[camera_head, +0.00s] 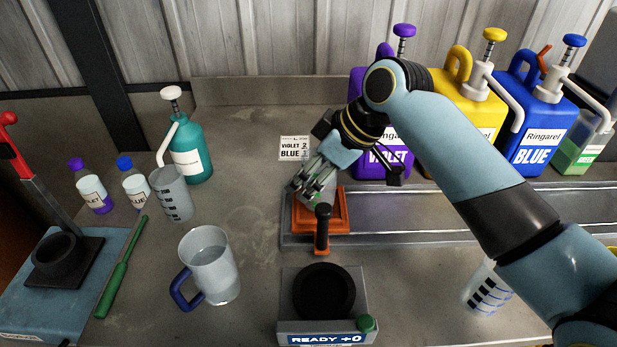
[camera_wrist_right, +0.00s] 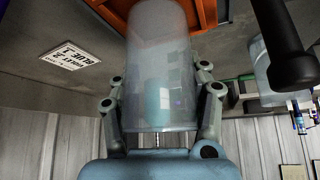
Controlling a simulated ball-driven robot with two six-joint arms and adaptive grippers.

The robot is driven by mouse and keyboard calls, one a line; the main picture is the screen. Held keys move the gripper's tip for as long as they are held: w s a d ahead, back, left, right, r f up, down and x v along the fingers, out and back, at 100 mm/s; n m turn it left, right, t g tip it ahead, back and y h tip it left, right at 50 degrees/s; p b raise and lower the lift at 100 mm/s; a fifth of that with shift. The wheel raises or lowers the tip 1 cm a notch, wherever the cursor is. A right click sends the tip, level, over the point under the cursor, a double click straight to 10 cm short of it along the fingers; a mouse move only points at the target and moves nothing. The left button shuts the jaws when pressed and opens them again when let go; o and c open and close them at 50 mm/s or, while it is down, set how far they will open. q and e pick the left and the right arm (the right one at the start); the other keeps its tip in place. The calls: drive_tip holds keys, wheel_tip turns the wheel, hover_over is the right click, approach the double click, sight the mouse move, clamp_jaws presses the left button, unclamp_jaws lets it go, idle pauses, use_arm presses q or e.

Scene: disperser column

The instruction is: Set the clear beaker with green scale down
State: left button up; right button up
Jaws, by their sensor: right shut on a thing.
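My right gripper (camera_head: 316,180) is over the orange tray (camera_head: 340,222) in the middle of the head view. It is shut on a clear beaker, which shows between both fingers in the right wrist view (camera_wrist_right: 160,65). My right gripper also shows there (camera_wrist_right: 160,112). In the head view the beaker is mostly hidden behind the fingers, with a small trace of green near them. I cannot tell whether its base touches the tray. My left gripper is not in view.
A black-handled part (camera_head: 322,228) stands just in front of the tray. A scale reading READY +0 (camera_head: 323,333) is nearer. A blue-handled jug (camera_head: 212,262) and a black-marked beaker (camera_head: 173,196) stand left. Violet (camera_head: 372,165), yellow (camera_head: 470,95) and blue (camera_head: 535,125) canisters stand behind right.

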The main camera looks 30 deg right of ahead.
drive_tip(key=shift+f, duration=0.45)
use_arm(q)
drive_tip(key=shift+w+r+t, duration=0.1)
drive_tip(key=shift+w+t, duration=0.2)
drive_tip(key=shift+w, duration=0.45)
use_arm(e)
drive_tip(key=shift+f, duration=0.15)
drive_tip(key=o, duration=1.1)
drive_tip(key=shift+s, duration=0.1)
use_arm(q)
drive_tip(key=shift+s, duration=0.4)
